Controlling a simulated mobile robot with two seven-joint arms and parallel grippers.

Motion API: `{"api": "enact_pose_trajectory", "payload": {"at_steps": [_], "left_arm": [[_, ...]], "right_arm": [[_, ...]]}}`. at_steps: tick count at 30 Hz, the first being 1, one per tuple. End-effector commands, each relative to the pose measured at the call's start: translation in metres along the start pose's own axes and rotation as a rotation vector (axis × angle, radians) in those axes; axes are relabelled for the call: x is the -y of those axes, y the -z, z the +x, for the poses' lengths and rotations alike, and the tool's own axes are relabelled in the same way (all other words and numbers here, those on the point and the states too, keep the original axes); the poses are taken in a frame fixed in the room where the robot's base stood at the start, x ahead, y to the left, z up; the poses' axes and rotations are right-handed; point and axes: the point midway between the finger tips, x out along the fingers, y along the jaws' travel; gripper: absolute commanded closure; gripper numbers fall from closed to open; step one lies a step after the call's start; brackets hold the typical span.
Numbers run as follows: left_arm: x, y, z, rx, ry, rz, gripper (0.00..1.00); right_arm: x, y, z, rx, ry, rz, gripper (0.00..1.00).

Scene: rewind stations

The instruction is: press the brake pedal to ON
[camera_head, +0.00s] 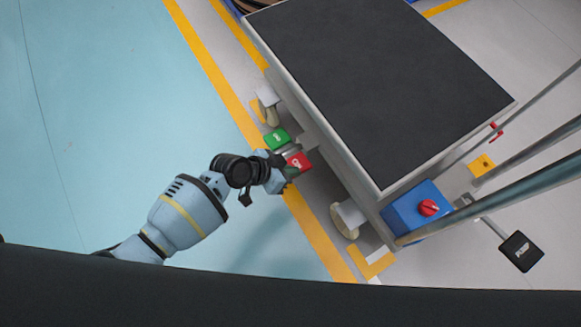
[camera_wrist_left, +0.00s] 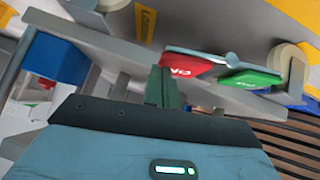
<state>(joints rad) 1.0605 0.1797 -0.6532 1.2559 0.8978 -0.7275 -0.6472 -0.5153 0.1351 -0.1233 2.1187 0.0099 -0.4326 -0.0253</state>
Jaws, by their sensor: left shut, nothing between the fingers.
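The brake pedal on the cart's near side has a green pad (camera_head: 277,138) and a red pad (camera_head: 299,162). Their white lettering is too small to read surely. In the left wrist view the red pad (camera_wrist_left: 184,66) is just right of the fingertips and the green pad (camera_wrist_left: 250,79) is farther right. My left gripper (camera_head: 287,176) is shut and empty, right beside the red pad and partly covering it. Its dark fingers (camera_wrist_left: 162,84) point toward the cart's underside in the left wrist view. I cannot tell whether they touch the red pad. My right gripper is not in view.
The cart has a dark top (camera_head: 380,85), pale caster wheels (camera_head: 346,218) and a blue box (camera_head: 415,208) with a red knob. A black pad (camera_head: 521,251) on a rod sticks out at right. Open blue floor (camera_head: 100,110) lies left of the yellow line.

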Motion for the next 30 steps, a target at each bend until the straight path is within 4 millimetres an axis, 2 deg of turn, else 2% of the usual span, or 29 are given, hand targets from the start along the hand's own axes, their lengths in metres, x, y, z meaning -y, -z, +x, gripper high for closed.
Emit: {"api": "enact_pose_trajectory", "payload": {"at_steps": [15, 30], "left_arm": [[-0.012, -0.022, 0.021, 0.002, 0.222, 0.224, 1.0], [-0.011, -0.031, 0.029, 0.004, 0.225, 0.227, 1.0]], "right_arm": [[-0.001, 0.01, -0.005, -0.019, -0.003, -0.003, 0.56], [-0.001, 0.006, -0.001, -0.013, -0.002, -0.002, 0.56]]}}
